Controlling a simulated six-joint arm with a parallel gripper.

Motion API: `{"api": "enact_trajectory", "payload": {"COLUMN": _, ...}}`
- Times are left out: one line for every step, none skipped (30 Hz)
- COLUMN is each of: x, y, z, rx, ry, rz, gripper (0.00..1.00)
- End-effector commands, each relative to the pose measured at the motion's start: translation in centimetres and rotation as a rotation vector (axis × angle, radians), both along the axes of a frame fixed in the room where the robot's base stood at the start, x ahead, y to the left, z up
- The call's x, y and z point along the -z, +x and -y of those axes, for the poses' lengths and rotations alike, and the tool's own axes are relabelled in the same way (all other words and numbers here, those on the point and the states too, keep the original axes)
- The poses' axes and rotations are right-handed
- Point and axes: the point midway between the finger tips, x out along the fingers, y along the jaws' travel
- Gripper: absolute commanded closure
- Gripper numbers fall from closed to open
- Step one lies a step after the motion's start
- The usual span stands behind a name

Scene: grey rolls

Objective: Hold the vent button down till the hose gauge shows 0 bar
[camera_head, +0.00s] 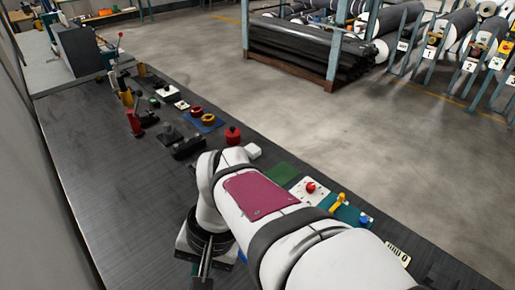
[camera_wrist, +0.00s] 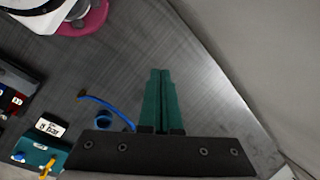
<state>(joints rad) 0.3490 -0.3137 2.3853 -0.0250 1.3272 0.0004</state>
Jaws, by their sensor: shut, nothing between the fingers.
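My gripper (camera_wrist: 160,73) is shut and empty in the wrist view, its two green fingers side by side over bare dark bench. In the head view my arm hides most of the bench's near part. A teal box (camera_head: 347,213) with a blue button (camera_head: 364,219) and a yellow lever (camera_head: 340,201) stands right of my arm. The teal box (camera_wrist: 32,151) also shows at the lower left of the wrist view, well apart from the fingers. A white plate with dark print (camera_wrist: 48,127) lies above it; its figure is too small to read surely. A blue hose (camera_wrist: 105,103) curves left of my fingers.
A white panel with a red knob (camera_head: 310,187) stands beside the teal box. Several knobs, levers and small blocks line the bench farther off, with a red one (camera_head: 233,135) nearest my arm. Bare bench (camera_head: 95,190) lies to the left, by a grey wall.

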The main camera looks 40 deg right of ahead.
Motion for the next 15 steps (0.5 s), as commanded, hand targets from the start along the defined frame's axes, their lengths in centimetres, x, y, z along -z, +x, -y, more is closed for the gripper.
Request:
{"api": "enact_trajectory", "payload": {"x": -0.1, "y": 1.7, "z": 1.9, "rx": 0.108, "ry": 0.035, "rz": 0.004, "gripper": 1.00}}
{"api": "enact_trajectory", "payload": {"x": -0.1, "y": 2.7, "z": 3.1, "rx": 0.169, "ry": 0.055, "rz": 0.012, "gripper": 1.00}}
{"api": "enact_trajectory", "payload": {"x": -0.1, "y": 3.9, "z": 4.7, "rx": 0.247, "ry": 0.082, "rz": 0.022, "gripper": 1.00}}
{"api": "enact_trajectory", "payload": {"x": -0.1, "y": 4.6, "z": 6.0, "rx": 0.304, "ry": 0.099, "rz": 0.031, "gripper": 1.00}}
{"api": "enact_trajectory", "payload": {"x": 0.0, "y": 5.3, "z": 7.3, "rx": 0.360, "ry": 0.115, "rz": 0.040, "gripper": 1.00}}
{"api": "enact_trajectory", "payload": {"x": 0.0, "y": 6.0, "z": 9.2, "rx": 0.432, "ry": 0.136, "rz": 0.054, "gripper": 1.00}}
{"api": "enact_trajectory", "payload": {"x": 0.1, "y": 6.5, "z": 10.6, "rx": 0.484, "ry": 0.151, "rz": 0.064, "gripper": 1.00}}
{"api": "enact_trajectory", "payload": {"x": 0.2, "y": 6.9, "z": 12.1, "rx": 0.537, "ry": 0.165, "rz": 0.075, "gripper": 1.00}}
{"api": "enact_trajectory", "payload": {"x": 0.4, "y": 7.2, "z": 14.0, "rx": 0.603, "ry": 0.182, "rz": 0.089, "gripper": 1.00}}
{"api": "enact_trajectory", "payload": {"x": 0.6, "y": 7.4, "z": 15.5, "rx": 0.653, "ry": 0.195, "rz": 0.100, "gripper": 1.00}}
{"api": "enact_trajectory", "payload": {"x": 0.7, "y": 7.5, "z": 17.0, "rx": 0.701, "ry": 0.206, "rz": 0.110, "gripper": 1.00}}
{"api": "enact_trajectory", "payload": {"x": 1.0, "y": 7.5, "z": 19.0, "rx": 0.764, "ry": 0.221, "rz": 0.126, "gripper": 1.00}}
{"api": "enact_trajectory", "payload": {"x": 1.2, "y": 7.4, "z": 20.5, "rx": 0.811, "ry": 0.231, "rz": 0.138, "gripper": 1.00}}
{"api": "enact_trajectory", "payload": {"x": 1.4, "y": 7.2, "z": 22.0, "rx": 0.857, "ry": 0.240, "rz": 0.150, "gripper": 1.00}}
{"api": "enact_trajectory", "payload": {"x": 1.7, "y": 6.9, "z": 23.9, "rx": 0.916, "ry": 0.253, "rz": 0.166, "gripper": 1.00}}
